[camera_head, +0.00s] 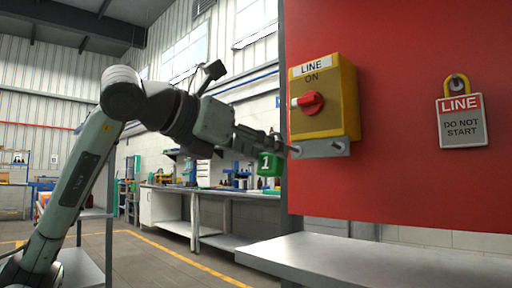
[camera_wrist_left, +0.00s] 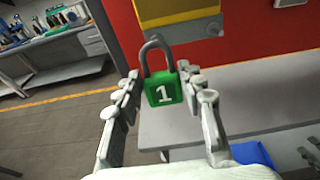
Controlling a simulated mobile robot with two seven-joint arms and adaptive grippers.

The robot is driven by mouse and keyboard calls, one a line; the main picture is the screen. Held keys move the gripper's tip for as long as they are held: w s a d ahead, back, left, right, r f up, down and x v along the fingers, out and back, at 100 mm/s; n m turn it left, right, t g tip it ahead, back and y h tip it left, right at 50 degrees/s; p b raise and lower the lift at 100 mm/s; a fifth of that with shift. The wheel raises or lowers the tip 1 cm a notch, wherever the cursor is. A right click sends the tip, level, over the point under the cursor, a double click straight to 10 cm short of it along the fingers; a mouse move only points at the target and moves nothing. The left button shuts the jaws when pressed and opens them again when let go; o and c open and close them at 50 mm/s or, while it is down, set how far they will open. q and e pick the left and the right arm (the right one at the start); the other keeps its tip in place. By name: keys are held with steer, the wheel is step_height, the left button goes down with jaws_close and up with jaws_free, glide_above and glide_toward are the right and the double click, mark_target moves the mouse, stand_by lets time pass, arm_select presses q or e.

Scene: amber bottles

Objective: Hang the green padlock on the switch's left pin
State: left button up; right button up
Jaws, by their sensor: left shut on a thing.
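The green padlock (camera_head: 269,166), marked 1, hangs between the fingers of my left gripper (camera_head: 276,146). In the left wrist view the padlock (camera_wrist_left: 164,92) is upright, shackle (camera_wrist_left: 157,45) up, with the gripper (camera_wrist_left: 158,78) shut on its body. The yellow switch box (camera_head: 331,98) with a red knob (camera_head: 309,103) is on the red panel. A grey bracket (camera_head: 322,148) below it bears the left pin (camera_head: 296,150) and the right pin (camera_head: 337,145). In the head view the padlock is left of the left pin, apart from it.
A sign with a padlock-shaped top (camera_head: 463,119) hangs on the red panel (camera_head: 410,180) at right. A grey shelf (camera_head: 345,262) juts out below the panel. A workbench (camera_head: 215,191) with bottles stands behind. In the wrist view a blue item (camera_wrist_left: 252,154) lies lower right.

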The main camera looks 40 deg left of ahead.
arm_select(q)
steer(key=shift+x, duration=1.05)
steer(key=x, duration=0.4)
steer(key=shift+w+f, duration=0.1)
arm_select(e)
steer(key=shift+s+a+r, duration=0.1)
steer(key=shift+r, duration=0.1)
steer(key=shift+r, duration=0.1)
arm_select(q)
steer(key=o, duration=1.3)
